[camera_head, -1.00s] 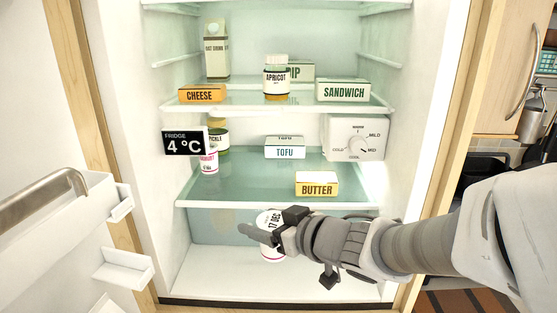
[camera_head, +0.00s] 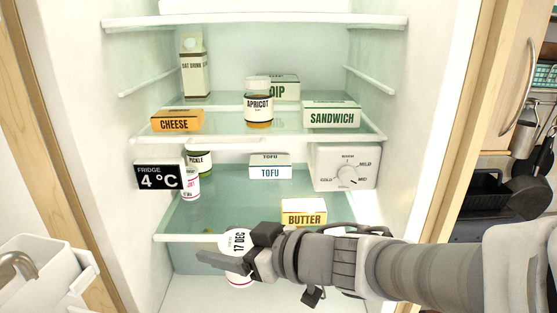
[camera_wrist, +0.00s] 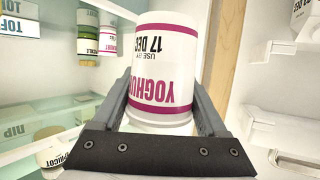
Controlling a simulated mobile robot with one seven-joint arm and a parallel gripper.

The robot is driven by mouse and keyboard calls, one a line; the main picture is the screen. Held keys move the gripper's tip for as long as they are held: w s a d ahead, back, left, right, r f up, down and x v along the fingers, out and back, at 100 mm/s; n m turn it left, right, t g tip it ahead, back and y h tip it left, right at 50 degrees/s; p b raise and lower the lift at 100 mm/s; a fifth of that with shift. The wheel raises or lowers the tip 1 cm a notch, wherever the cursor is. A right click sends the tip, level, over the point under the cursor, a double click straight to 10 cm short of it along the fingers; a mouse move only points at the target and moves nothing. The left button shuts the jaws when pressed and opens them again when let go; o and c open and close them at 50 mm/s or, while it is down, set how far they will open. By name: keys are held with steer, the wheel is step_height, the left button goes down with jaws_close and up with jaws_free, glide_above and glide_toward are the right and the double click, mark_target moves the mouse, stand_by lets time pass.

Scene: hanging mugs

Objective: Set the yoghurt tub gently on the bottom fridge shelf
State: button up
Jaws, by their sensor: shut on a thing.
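The yoghurt tub (camera_head: 238,243) is white with a magenta band and "17 DEC" on it; it also shows large in the wrist view (camera_wrist: 163,65). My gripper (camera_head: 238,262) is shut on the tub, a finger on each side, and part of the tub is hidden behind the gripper. In the head view the tub is at the fridge's lower opening, by the front edge of the glass shelf (camera_head: 195,238). The bottom of the fridge (camera_head: 195,292) shows bare below it. I cannot tell whether the tub touches it.
Butter (camera_head: 304,213), tofu (camera_head: 270,168) and a pickle jar (camera_head: 201,163) stand on the glass shelf above. Cheese (camera_head: 176,121), apricot jar (camera_head: 258,105) and sandwich box (camera_head: 331,116) are higher. The door bins (camera_head: 82,265) are at left.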

steer(key=shift+w+a+f, duration=0.1)
steer(key=shift+w+f, duration=0.2)
steer(key=shift+w, duration=2)
steer(key=shift+w+a+f, duration=0.15)
steer(key=shift+w+f, duration=0.2)
steer(key=shift+w, duration=1.9)
steer(key=shift+w+a+f, duration=0.1)
steer(key=shift+w+f, duration=0.2)
steer(key=shift+w, duration=2)
steer(key=shift+w+a+f, duration=0.1)
steer(key=shift+w+f, duration=0.3)
steer(key=shift+w, duration=0.65)
steer(key=shift+w+a+f, duration=0.1)
steer(key=shift+w+f, duration=0.25)
steer(key=shift+w, duration=0.7)
steer(key=shift+w+f, duration=0.4)
steer(key=shift+w, duration=0.65)
steer(key=shift+f, duration=0.4)
steer(key=o, duration=1.4)
steer(key=shift+s+d, duration=0.1)
